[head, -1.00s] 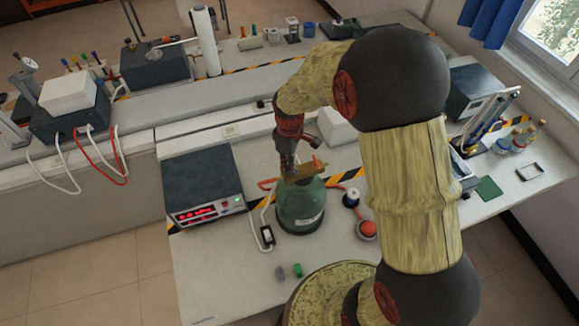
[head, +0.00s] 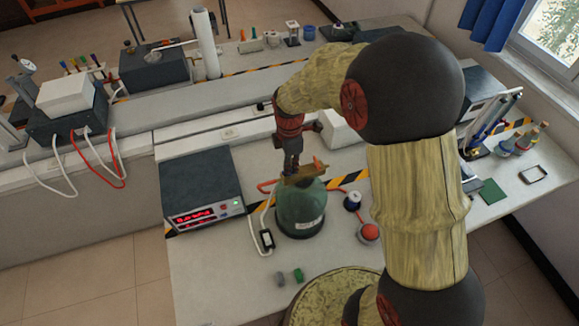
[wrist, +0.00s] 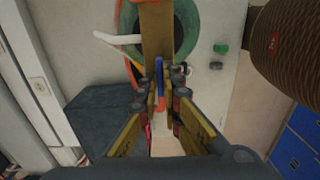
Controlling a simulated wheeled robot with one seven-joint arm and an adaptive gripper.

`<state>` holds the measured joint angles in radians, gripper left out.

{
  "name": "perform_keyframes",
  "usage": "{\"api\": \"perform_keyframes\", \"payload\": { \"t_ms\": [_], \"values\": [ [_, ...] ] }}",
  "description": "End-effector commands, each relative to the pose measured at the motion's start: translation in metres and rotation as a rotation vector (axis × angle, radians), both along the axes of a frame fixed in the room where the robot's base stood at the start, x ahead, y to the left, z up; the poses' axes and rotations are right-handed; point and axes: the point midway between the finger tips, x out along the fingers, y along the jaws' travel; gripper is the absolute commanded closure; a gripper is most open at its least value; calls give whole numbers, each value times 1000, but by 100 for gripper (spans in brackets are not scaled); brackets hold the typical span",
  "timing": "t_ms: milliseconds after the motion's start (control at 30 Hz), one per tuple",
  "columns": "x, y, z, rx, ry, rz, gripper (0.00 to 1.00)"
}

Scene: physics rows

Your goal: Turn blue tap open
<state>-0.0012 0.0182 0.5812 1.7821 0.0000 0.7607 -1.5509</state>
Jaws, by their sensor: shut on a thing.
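A green gas bottle (head: 301,214) stands upright on the bench with a brass valve block (head: 308,173) on top. In the wrist view, the brass block (wrist: 156,35) runs above the bottle (wrist: 186,25). The blue tap (wrist: 160,68) is a narrow blue lever below the block, between my fingertips. My gripper (wrist: 161,82) is shut on the blue tap, with its fingers on both sides. An orange piece (wrist: 161,101) shows just below the blue part. In the head view my gripper (head: 291,170) is over the bottle's top and hides the blue tap.
A dark power supply (head: 203,188) with a red display stands left of the bottle. A red ball-shaped thing (head: 369,231) and a blue-and-white spool (head: 352,201) stand to the right. Small grey and green blocks (head: 298,275) lie in front. A pale hose (wrist: 115,38) crosses near the valve.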

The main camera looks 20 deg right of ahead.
Motion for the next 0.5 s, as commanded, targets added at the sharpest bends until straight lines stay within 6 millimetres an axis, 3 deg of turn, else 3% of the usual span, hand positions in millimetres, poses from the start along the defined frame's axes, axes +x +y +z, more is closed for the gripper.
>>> {"api": "perform_keyframes", "payload": {
  "t_ms": [500],
  "values": [
    [1,0,1,0,-3,35,100]
  ]
}}
